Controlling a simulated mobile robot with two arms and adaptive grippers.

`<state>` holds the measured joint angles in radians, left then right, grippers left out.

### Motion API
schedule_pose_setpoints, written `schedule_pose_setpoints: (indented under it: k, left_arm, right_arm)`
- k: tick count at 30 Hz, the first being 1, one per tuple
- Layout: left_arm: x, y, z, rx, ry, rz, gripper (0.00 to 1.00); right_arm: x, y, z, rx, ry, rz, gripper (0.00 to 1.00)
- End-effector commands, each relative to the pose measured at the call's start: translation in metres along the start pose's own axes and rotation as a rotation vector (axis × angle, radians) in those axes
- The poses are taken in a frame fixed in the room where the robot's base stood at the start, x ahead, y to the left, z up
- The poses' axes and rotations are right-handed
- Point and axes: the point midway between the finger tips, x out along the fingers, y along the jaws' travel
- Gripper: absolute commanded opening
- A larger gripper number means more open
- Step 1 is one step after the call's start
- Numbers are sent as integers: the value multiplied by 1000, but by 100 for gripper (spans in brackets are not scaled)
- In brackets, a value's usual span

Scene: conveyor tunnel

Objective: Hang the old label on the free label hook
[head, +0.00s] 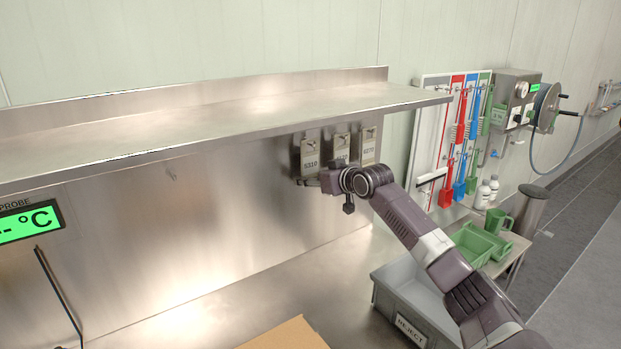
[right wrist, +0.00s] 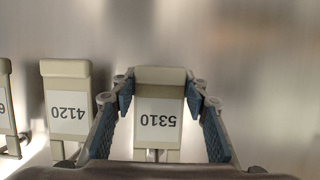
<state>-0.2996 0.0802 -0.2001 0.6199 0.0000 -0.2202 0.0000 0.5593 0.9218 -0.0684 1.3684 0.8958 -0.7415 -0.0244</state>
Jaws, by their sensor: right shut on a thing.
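The pale label tag reading 5310 (head: 310,152) is the leftmost of a row of tags under the steel shelf in the head view. In the right wrist view this tag (right wrist: 158,117) appears upside down between my right gripper's (right wrist: 163,88) two blue-padded fingers, which are shut on its sides. The tag 4120 (right wrist: 68,110) hangs beside it, partly hidden by my arm in the head view. A third tag, 6270 (head: 369,146), hangs at the right. A small hook (head: 172,176) sticks out of the bare steel panel farther left. My left gripper is not in view.
The steel shelf (head: 200,108) overhangs the tags closely. A grey REJECT bin (head: 402,303) stands below my right arm. A cardboard-coloured box (head: 283,336) is at the front, and a green temperature display (head: 28,222) at the left. The panel between display and tags is mostly clear.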

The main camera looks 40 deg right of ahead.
Motion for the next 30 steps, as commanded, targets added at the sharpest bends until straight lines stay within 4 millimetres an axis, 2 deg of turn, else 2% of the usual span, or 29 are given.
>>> schedule_pose_setpoints:
  k: [11, 12, 16, 26, 30]
  left_arm:
    - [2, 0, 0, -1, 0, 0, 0]
    - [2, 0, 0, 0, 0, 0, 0]
    - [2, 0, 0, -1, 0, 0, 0]
    - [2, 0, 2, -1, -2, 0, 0]
    - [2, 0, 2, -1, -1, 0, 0]
  right_arm:
    - [2, 0, 4, 0, 0, 0, 0]
    - [2, 0, 4, 0, 0, 0, 46]
    - [2, 0, 4, 0, 0, 0, 60]
    - [0, 0, 4, 0, 0, 0, 62]
    - [-9, 1, 5, -3, -1, 1, 62]
